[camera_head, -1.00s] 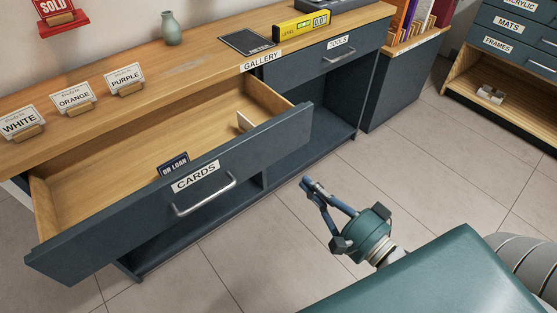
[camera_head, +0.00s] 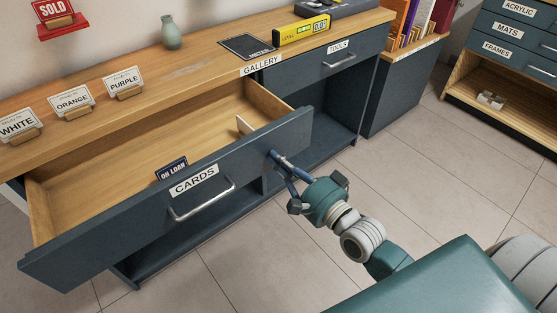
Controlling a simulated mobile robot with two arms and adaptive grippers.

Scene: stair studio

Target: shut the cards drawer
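The cards drawer (camera_head: 110,225) is pulled well out of the gallery counter, its dark front labelled CARDS with a silver bar handle (camera_head: 203,203). Its wooden inside shows a small ON LOAN sign (camera_head: 172,169) and a white card (camera_head: 244,126). My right gripper (camera_head: 275,159) is in front of the right part of the drawer front, right of the handle. Its fingertips are together with nothing seen between them. They are at or very near the front; I cannot tell if they touch. My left gripper is out of view.
The counter top (camera_head: 190,75) holds the WHITE, ORANGE and PURPLE signs, a vase (camera_head: 171,33) and a yellow level (camera_head: 302,29). The tools drawer (camera_head: 325,62) is shut at the right. An open shelf lies under the drawers. The tiled floor (camera_head: 430,170) at right is clear.

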